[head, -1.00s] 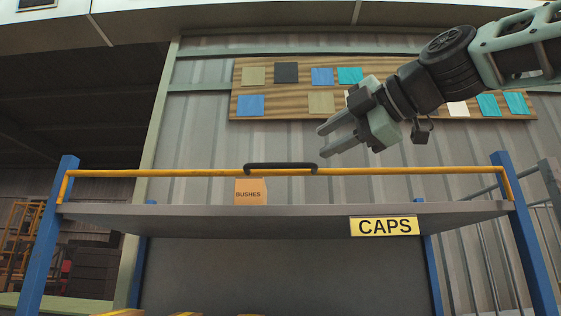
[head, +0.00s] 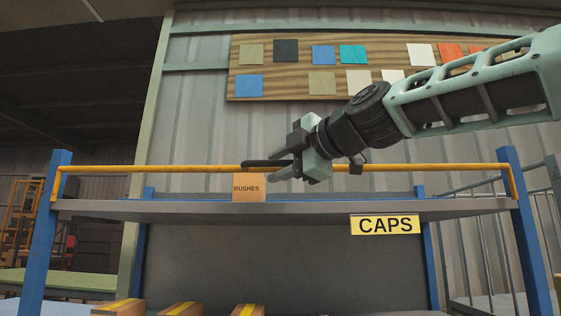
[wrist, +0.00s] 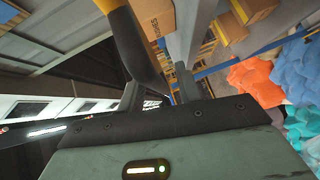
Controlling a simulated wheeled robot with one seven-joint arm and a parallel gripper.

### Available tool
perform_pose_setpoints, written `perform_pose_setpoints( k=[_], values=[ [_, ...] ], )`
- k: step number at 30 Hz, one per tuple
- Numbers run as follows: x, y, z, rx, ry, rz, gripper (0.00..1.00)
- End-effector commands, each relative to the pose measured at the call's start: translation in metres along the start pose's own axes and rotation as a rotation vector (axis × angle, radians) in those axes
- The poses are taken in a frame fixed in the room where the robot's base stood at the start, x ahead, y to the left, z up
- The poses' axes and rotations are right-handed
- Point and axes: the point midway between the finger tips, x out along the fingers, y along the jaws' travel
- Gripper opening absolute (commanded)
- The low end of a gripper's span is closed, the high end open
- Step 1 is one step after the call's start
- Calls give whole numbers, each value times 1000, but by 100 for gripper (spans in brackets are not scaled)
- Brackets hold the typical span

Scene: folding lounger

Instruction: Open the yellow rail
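The yellow rail (head: 415,167) runs level across the front of the top shelf, between two blue posts. Its dark handle (head: 255,163) sits near the middle and is partly hidden by my gripper. My gripper (head: 280,164) is at the right part of the handle in the head view, with its fingers apart. In the wrist view the dark handle (wrist: 141,50) runs down toward the space between the fingers (wrist: 158,88), close to the left finger. I cannot tell whether they touch. A yellow piece of the rail (wrist: 106,5) shows at the top edge.
A cardboard box marked BUSHES (head: 248,188) stands on the shelf (head: 300,210) behind the rail, just left of my gripper. A yellow CAPS label (head: 385,224) is on the shelf's front edge. Blue posts (head: 47,235) and (head: 525,230) stand at both ends. Boxes (head: 183,308) lie below.

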Motion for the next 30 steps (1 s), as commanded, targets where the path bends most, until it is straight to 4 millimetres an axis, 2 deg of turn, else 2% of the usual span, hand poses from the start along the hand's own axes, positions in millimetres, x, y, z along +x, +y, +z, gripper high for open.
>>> perform_pose_setpoints(
  k=[2, 6, 16, 30],
  values=[
    [0, 0, 0, 0, 0, 0, 34],
    [0, 0, 0, 0, 0, 0, 0],
    [-1, -3, 0, -7, 0, 8, 0],
    [-7, -22, -5, -123, -2, 126, 0]
  ],
)
